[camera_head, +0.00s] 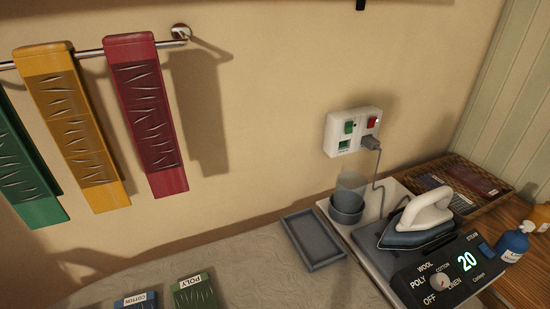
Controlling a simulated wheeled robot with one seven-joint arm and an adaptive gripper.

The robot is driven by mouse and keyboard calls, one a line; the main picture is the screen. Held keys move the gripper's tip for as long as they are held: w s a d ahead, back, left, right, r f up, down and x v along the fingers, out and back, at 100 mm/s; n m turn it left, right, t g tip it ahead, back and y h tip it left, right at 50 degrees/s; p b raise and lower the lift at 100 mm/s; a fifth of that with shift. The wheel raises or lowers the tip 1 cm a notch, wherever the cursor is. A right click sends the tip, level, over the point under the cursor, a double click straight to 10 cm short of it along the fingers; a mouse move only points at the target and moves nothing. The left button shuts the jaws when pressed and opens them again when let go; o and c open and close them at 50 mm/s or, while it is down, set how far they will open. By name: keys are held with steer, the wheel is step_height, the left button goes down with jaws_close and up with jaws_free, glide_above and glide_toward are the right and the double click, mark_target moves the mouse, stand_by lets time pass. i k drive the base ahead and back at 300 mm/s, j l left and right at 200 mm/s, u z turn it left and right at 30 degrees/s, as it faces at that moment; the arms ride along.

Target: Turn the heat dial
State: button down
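The heat dial (440,281) is a small pale round knob on the dark control panel (412,289) at the lower right. The words OFF, POLY, WOOL, COTTON and LINEN are set around it. I cannot tell which word the dial points to. A blue button (486,250) sits near the word STEAM. The iron (420,222), white-handled with a blue-grey body, rests on the station behind the panel. My gripper is not in view.
A white wall socket (338,146) holds a plug, with a cord running down toward the iron. A clear cup (349,197), a grey tray (312,240), a wicker basket (463,207) and a blue bottle (514,243) surround the station. Coloured cloths hang from a rail (88,53) at upper left.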

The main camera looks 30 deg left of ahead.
mark_target(439, 282)
steer(key=u, duration=2.05)
steer(key=i+l+u, duration=0.15)
steer(key=l, duration=0.25)
steer(key=i, duration=0.1)
